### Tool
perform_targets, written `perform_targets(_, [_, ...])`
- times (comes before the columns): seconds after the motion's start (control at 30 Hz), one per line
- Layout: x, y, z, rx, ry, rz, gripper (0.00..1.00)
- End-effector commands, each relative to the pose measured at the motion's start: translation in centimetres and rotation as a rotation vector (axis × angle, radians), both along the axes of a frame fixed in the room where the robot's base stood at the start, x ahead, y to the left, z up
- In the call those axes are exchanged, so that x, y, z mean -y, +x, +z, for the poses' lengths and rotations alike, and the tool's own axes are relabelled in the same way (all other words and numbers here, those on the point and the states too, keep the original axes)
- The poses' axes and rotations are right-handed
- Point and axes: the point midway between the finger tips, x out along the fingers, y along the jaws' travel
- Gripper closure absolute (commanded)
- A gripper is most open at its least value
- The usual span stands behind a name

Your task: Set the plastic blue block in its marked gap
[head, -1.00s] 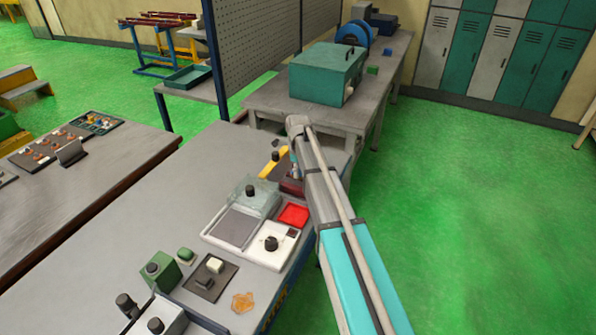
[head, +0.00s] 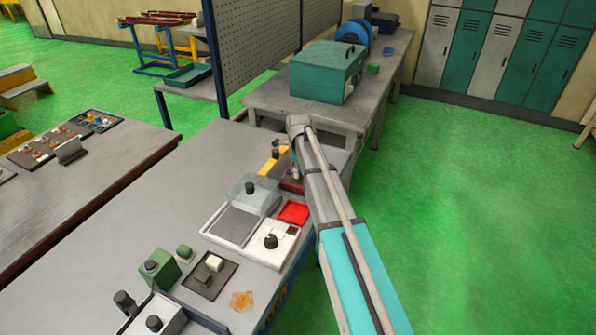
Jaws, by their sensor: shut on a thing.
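My arm reaches in from the lower right over the edge of the near workbench (head: 190,165). Its elbow is near the bench's far right corner. My gripper's fingers are hidden behind the arm, so what they hold does not show. A small blue block (head: 388,50) sits on the back bench, well beyond my arm; I cannot tell whether it is the task's block. A marked gap cannot be made out.
The near bench carries a grey-topped tray (head: 233,225), a red square (head: 293,212), a white box with a black knob (head: 270,241), and a green box (head: 160,268). A teal case (head: 325,72) stands on the back bench. Green floor is clear at right.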

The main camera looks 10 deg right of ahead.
Motion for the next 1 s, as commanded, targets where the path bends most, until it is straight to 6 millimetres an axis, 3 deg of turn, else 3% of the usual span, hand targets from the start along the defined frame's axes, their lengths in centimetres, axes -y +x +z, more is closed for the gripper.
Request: perform_targets(1.0, [-0.01, -0.01, -0.89, 0.000, 0.000, 0.000, 1.00])
